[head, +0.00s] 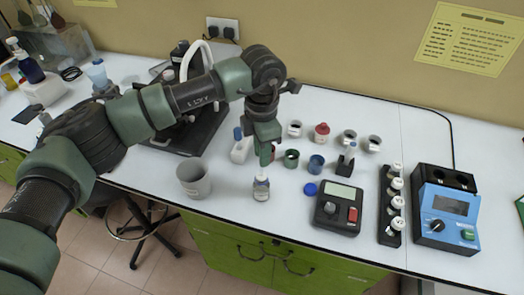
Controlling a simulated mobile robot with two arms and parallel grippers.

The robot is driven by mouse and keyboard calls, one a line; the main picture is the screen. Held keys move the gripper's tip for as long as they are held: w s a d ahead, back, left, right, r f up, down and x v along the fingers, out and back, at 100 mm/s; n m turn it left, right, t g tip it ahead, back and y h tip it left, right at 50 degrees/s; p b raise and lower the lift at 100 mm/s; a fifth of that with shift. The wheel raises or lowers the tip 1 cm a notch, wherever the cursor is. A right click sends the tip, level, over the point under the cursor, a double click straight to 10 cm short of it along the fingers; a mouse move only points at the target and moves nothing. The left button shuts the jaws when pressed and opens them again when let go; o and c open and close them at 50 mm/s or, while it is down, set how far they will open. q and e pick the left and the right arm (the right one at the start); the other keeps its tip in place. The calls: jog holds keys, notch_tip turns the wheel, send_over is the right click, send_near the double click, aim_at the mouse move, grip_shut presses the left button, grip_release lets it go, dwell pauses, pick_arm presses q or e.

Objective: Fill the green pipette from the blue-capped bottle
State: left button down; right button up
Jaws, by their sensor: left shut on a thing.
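My left gripper (266,146) points down over the front part of the bench and is shut on a slim pipette, mostly hidden by the fingers; a little green and red shows there. Directly below it a small clear bottle with a pale label (261,190) stands upright near the bench's front edge, with no blue cap visible on it. I cannot tell whether the pipette's tip is inside the bottle's neck. A round blue cap (310,189) lies flat on the bench to the right of the bottle. My right gripper is not in view.
A grey beaker (193,180) stands left of the bottle. A white wash bottle with a blue top (240,149) is behind it.

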pick_arm(q)
jog(key=shift+f+b, duration=0.85)
jog(key=shift+f, duration=0.1)
jog(key=shift+f, duration=0.1)
